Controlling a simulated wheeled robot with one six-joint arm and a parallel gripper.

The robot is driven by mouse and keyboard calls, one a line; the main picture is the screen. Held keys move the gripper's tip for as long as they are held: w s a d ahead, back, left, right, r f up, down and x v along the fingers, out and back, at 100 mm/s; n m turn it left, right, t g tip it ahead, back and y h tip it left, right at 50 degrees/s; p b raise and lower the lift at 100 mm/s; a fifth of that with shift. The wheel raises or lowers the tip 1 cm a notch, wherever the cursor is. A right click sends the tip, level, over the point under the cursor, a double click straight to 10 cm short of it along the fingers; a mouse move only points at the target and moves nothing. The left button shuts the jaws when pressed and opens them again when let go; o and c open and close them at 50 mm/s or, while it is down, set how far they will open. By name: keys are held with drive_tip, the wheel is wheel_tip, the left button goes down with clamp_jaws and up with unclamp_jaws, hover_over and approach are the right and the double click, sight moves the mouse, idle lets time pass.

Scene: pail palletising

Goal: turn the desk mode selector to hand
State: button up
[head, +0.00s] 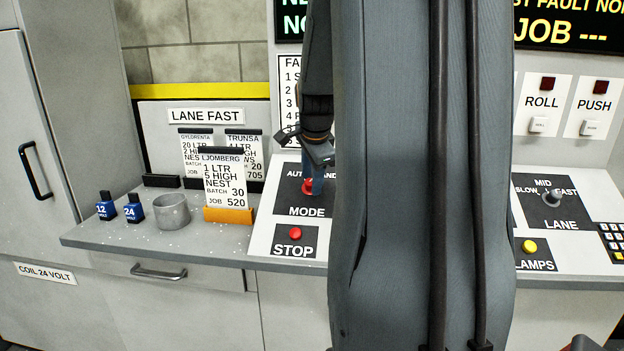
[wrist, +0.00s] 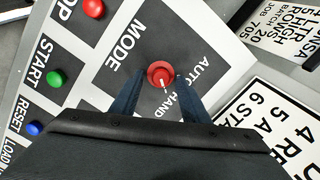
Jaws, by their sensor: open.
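The mode selector is a red knob (wrist: 160,74) on a black MODE plate (wrist: 122,62) lettered AUTO and HAND. Its white pointer line lies toward the HAND lettering in the wrist view. In the head view the knob (head: 307,186) shows just below my gripper (head: 314,166). In the wrist view my gripper (wrist: 160,84) is open, with one blue finger on each side of the knob and a gap at both sides. I cannot tell how far the fingertips stand above the panel. My arm hides part of the HAND lettering in the head view.
A red STOP button (head: 295,233) sits in front of the selector. Green START (wrist: 55,78) and blue RESET (wrist: 34,128) buttons are close by. Job cards (head: 226,178) and a grey cup (head: 172,211) stand to the left. The LANE selector (head: 551,198) is at the right.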

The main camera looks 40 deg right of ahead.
drive_tip(key=v, duration=0.7)
drive_tip(key=shift+r+b, duration=0.25)
drive_tip(key=shift+b, duration=0.15)
drive_tip(key=shift+s, duration=0.1)
